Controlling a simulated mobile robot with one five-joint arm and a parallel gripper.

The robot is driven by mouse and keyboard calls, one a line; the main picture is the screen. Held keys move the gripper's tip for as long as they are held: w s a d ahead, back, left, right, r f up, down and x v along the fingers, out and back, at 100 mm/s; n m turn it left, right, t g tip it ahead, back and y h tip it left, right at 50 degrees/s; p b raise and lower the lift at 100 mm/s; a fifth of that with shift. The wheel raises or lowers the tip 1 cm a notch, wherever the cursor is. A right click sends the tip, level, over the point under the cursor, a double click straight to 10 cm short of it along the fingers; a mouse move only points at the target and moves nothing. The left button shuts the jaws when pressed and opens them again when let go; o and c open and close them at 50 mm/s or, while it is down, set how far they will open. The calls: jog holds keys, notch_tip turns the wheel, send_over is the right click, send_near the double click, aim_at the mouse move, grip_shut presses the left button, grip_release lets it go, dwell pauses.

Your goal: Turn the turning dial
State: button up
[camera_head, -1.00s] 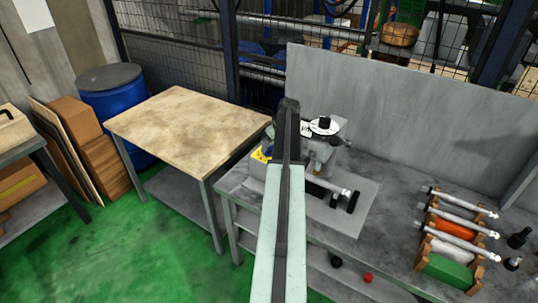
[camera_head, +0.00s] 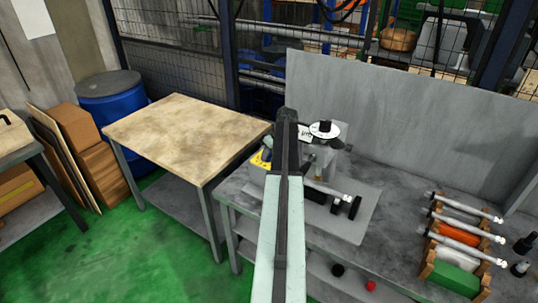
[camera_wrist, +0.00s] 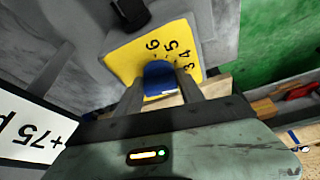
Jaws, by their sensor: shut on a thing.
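The turning dial is a blue knob (camera_wrist: 160,76) on a yellow plate (camera_wrist: 135,53) printed with black numbers, seen in the wrist view. My gripper (camera_wrist: 161,88) is shut on the blue knob, one finger on each side of it. In the head view, the grey grinder (camera_head: 325,160) stands on the workbench, partly hidden by my arm. Only a piece of the yellow plate (camera_head: 261,161) shows there, left of my arm. The knob and my fingertips are hidden in that view.
A white-faced round dial (camera_head: 324,130) sits on top of the grinder. A rack (camera_head: 428,270) with several metal rods stands to the right on the grey bench. A wooden-topped table (camera_head: 185,130) stands left. A grey panel (camera_head: 400,110) rises behind the bench.

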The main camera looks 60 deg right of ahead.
jog(key=shift+d+n+y, duration=0.15)
jog(key=shift+n+y, duration=0.85)
jog(key=shift+n, duration=1.7)
jog(key=o, duration=1.3)
jog(key=shift+r, duration=0.1)
jog(key=p+v, duration=0.7)
jog(key=shift+s+r, duration=0.15)
jog(key=shift+r, duration=0.1)
jog(key=shift+d, duration=0.1)
